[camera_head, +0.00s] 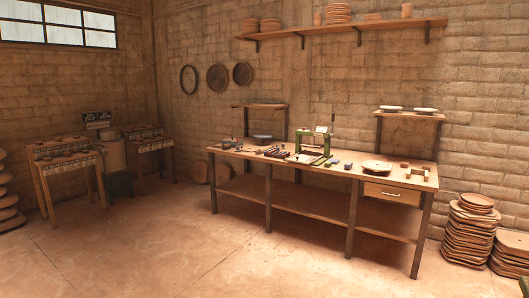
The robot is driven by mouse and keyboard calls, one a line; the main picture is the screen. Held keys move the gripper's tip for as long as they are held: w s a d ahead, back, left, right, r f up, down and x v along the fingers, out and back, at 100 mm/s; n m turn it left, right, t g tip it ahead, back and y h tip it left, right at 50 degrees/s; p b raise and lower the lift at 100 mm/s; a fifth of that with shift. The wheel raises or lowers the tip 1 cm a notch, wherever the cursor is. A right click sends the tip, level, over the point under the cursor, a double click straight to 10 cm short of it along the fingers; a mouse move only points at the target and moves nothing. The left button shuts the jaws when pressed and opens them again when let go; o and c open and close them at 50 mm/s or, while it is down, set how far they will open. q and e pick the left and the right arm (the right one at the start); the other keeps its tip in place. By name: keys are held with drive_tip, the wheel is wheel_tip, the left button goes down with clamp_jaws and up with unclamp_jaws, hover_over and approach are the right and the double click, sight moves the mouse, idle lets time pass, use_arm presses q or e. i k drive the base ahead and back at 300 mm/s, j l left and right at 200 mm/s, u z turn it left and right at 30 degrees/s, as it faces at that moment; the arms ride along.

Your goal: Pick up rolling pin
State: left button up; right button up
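I cannot make out a rolling pin for certain. Several small tools (277,152) lie on the long wooden workbench (230,150), left of a green press-like device (313,143), but they are too small to tell apart. The workbench stands against the back brick wall, well away from me. Neither of my grippers is in view.
Open floor (180,250) lies before the bench. Stacked clay slabs (470,230) stand at the right. Two small tables (65,165) and a grey bin (113,157) stand at the left.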

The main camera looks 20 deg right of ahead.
sight(262, 150)
drive_tip(key=i, duration=3.8)
drive_tip(key=i+z, duration=0.2)
drive_tip(key=i, duration=0.4)
drive_tip(key=i+z, duration=0.15)
drive_tip(key=i, duration=0.5)
drive_tip(key=i+j+z, duration=0.2)
drive_tip(key=i, duration=0.4)
